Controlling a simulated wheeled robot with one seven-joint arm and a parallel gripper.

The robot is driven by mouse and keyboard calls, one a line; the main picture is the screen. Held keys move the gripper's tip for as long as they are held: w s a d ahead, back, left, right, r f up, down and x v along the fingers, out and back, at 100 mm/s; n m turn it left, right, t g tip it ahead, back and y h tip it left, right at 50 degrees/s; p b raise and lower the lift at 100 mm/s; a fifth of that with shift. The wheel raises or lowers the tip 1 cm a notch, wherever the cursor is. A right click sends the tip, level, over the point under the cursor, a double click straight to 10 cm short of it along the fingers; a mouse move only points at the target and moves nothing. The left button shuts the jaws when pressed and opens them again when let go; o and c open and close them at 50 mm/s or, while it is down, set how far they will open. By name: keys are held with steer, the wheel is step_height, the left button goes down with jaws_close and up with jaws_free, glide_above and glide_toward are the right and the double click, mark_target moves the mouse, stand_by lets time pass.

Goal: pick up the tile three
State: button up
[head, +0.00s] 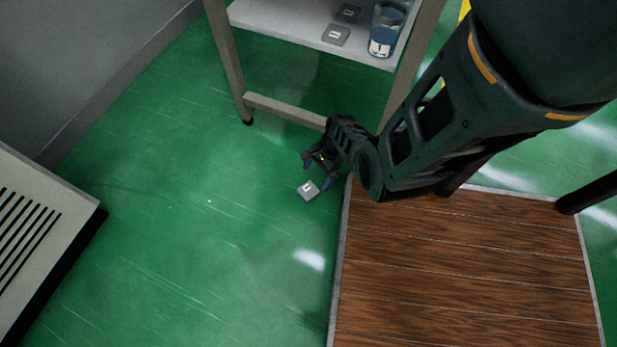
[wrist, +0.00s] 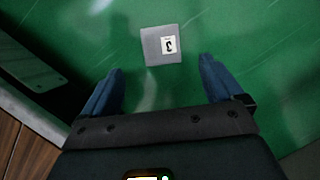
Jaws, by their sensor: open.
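The tile three (wrist: 155,52) is a small grey square with a white label bearing a dark 3. In the wrist view it lies on the green floor, beyond my fingertips and roughly centred between them. In the head view a grey tile (head: 308,190) with a white label lies on the floor just below my gripper (head: 317,172); its mark is too small to read there. My gripper (wrist: 160,82) is open and empty, its two blue fingers spread apart above the floor. The tile is not between the fingers.
A wooden-topped platform (head: 450,270) with a grey edge stands right of the tile. A shelf unit (head: 290,30) at the back holds two grey tiles (head: 336,35) and a beaker of blue liquid (head: 384,32). A vented light box (head: 40,235) is at left. The floor between is clear.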

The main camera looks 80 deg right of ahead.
mark_target(309, 190)
steer(key=shift+w+d+f+b, duration=0.1)
steer(key=shift+d+f+b, duration=0.15)
steer(key=shift+f+b, duration=0.3)
steer(key=b+x, duration=0.4)
steer(key=x, duration=0.3)
steer(key=shift+a+b, duration=0.15)
steer(key=shift+b, duration=0.2)
steer(key=shift+c, duration=0.4)
steer(key=c, duration=1.2)
steer(key=shift+r, duration=0.1)
